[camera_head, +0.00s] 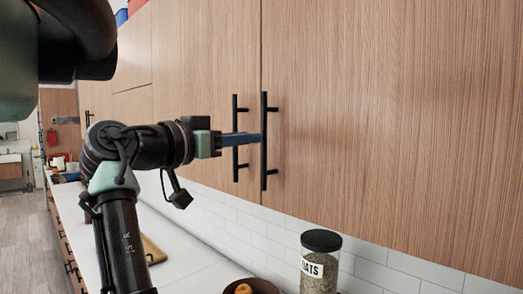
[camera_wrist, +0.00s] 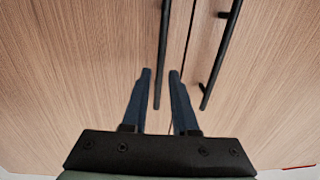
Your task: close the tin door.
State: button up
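Two wood-grain upper cabinet doors meet at a vertical seam: a left door (camera_head: 205,70) and a right door (camera_head: 390,120). No tin shows, and nothing marks either one as the tin door. Black bar handles stand on the left door (camera_head: 235,165) and the right door (camera_head: 264,170). My gripper (camera_head: 258,138) is level with the handles, fingers pointing at the doors. In the wrist view, its blue fingers (camera_wrist: 160,72) are apart, with the left handle (camera_wrist: 163,40) running between them. The right handle (camera_wrist: 221,56) is outside them. Contact cannot be told.
Below the cabinets are a white tiled wall (camera_head: 262,228) and a pale counter (camera_head: 190,262). A black-lidded oats jar (camera_head: 319,270), a dark bowl (camera_head: 262,288) with food and a wooden board (camera_head: 153,249) stand there. Open floor (camera_head: 22,225) shows at far left.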

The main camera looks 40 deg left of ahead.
jog(key=s+b, duration=0.2)
jog(key=s, duration=0.4)
jog(key=shift+s+r, duration=0.15)
jog(key=shift+s, duration=0.15)
jog(key=shift+w+d, duration=0.1)
jog(key=n+t+y, duration=0.2)
jog(key=y, duration=0.1)
send_near(332, 159)
notch_tip(332, 159, up, 3)
jog(key=w+d, duration=0.2)
jog(key=w, duration=0.1)
jog(key=s+d+r+t+h, duration=0.1)
jog(key=s+d, duration=0.3)
jog(key=d, duration=0.4)
jog(key=s+d+r+m+t+h, duration=0.1)
jog(key=s+d+r+t, duration=0.1)
jog(key=s+d, duration=0.3)
jog(key=s+d+r+m+t+h, duration=0.1)
jog(key=s+d+t, duration=0.3)
jog(key=d, duration=0.7)
jog(key=shift+s, duration=0.15)
jog(key=shift+r, duration=0.15)
